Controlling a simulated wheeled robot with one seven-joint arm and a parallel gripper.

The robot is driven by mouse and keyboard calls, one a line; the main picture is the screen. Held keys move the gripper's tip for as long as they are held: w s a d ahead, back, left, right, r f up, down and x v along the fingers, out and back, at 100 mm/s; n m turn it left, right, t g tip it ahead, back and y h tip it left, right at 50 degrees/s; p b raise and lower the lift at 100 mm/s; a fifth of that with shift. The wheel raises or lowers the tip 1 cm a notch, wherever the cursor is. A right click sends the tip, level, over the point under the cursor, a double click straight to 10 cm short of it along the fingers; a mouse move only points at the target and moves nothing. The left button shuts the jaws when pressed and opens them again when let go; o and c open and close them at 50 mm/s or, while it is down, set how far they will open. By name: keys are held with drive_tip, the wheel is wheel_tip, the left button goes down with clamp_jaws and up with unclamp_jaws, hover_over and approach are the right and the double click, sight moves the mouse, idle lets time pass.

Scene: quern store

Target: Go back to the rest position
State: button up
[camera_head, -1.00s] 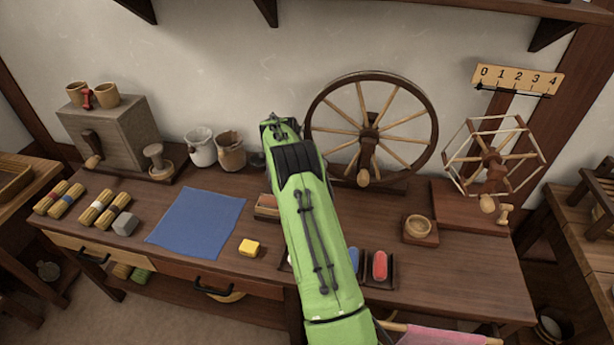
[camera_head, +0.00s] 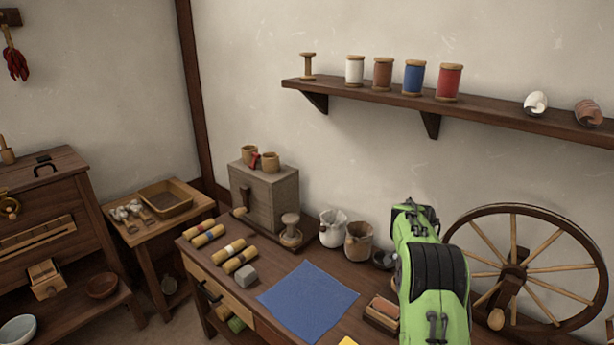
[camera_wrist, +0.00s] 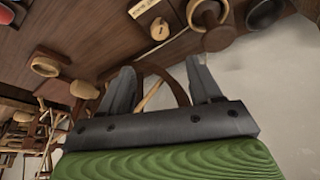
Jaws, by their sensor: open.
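My green arm rises over the workbench in the head view, in front of the left side of the spinning wheel (camera_head: 513,272). In the wrist view my gripper (camera_wrist: 160,80) has two grey fingers apart with nothing held between them. Part of the wheel's dark rim shows beyond the fingers. In the head view the fingertips are hidden behind my arm.
The bench holds a blue cloth (camera_head: 308,300), a grey box (camera_head: 264,190) with cups on top, yarn rolls (camera_head: 240,258) and two small sacks (camera_head: 358,242). A shelf (camera_head: 400,97) with spools runs along the wall above. Open air lies left of my arm.

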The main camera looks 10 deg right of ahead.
drive_tip(key=s+a+r+n+t+p, duration=0.1)
drive_tip(key=s+a+r+n, duration=0.15)
drive_tip(key=a+r, duration=0.35)
drive_tip(key=s+a+r+n+t+y+p, duration=0.1)
drive_tip(key=s+a+r+n+p, duration=0.1)
drive_tip(key=s+a+r, duration=0.45)
drive_tip(key=s+a+r+n+t+p, duration=0.1)
drive_tip(key=a+r+n, duration=0.15)
drive_tip(key=r, duration=0.55)
drive_tip(key=s+a+r+n+y+p, duration=0.1)
drive_tip(key=s+a+n+p, duration=0.1)
drive_tip(key=s+a+n, duration=0.2)
drive_tip(key=s+a+r+n+t+y+p, duration=0.1)
drive_tip(key=s+a+n, duration=0.3)
drive_tip(key=s+a, duration=0.6)
drive_tip(key=s+r+y+p, duration=0.1)
drive_tip(key=s, duration=0.7)
drive_tip(key=shift+t+p, duration=0.3)
drive_tip(key=shift+p, duration=0.05)
drive_tip(key=shift+s, duration=0.1)
